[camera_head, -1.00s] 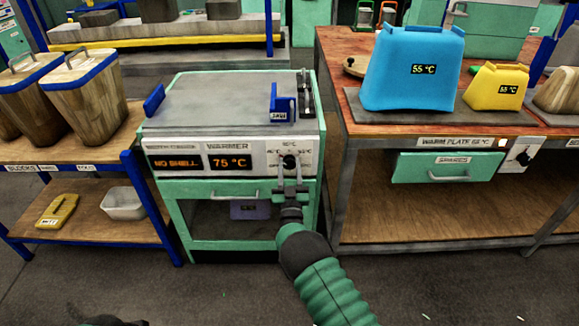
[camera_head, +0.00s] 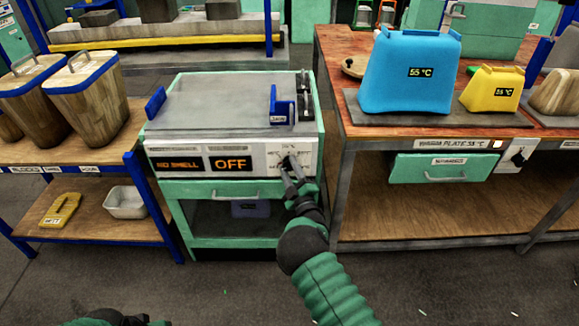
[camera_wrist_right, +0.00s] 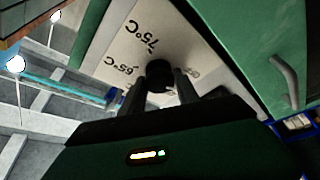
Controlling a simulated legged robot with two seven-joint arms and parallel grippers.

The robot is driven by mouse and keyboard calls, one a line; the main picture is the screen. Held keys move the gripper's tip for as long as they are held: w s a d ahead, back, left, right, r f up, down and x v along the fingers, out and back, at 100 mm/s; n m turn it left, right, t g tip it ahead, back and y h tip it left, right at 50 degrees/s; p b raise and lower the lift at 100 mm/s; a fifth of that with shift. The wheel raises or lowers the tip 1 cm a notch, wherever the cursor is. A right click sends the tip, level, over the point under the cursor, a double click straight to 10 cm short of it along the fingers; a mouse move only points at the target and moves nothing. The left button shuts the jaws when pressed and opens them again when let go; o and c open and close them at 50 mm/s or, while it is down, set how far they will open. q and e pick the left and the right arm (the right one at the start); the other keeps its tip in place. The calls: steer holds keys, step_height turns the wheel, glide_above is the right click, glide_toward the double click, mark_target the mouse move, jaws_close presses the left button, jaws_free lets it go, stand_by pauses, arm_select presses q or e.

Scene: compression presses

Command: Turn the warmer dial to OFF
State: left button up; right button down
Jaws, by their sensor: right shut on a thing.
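The warmer (camera_head: 233,102) is a green cabinet with a grey top and a pale front panel. Its display (camera_head: 230,163) reads OFF, and the display beside it reads NO SHELL. The black warmer dial (camera_head: 291,160) is at the right of the panel. My right gripper (camera_head: 290,172) is shut on the dial, with the wrist tilted. In the right wrist view the dial (camera_wrist_right: 160,75) sits between the two dark fingers, with 75°C and 65°C marks around it. A dark part of my left arm shows at the bottom left edge of the head view; its fingers cannot be made out.
A wooden bench (camera_head: 345,120) on the right holds a blue container (camera_head: 410,75) and a yellow one (camera_head: 492,90) on a warm plate. A blue-framed shelf (camera_head: 135,165) with wooden buckets stands on the left. The floor in front is clear.

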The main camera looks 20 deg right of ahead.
steer(key=shift+f+n+g+y, duration=0.3)
steer(key=shift+n, duration=0.4)
steer(key=c, duration=1.3)
jaws_free()
steer(key=shift+o, duration=1.3)
steer(key=shift+r, duration=0.1)
steer(key=shift+s+p, duration=0.25)
steer(key=shift+p, duration=0.1)
steer(key=s+d+f+p, duration=0.1)
steer(key=s+f+p, duration=0.2)
steer(key=s, duration=1.3)
steer(key=shift+f, duration=0.15)
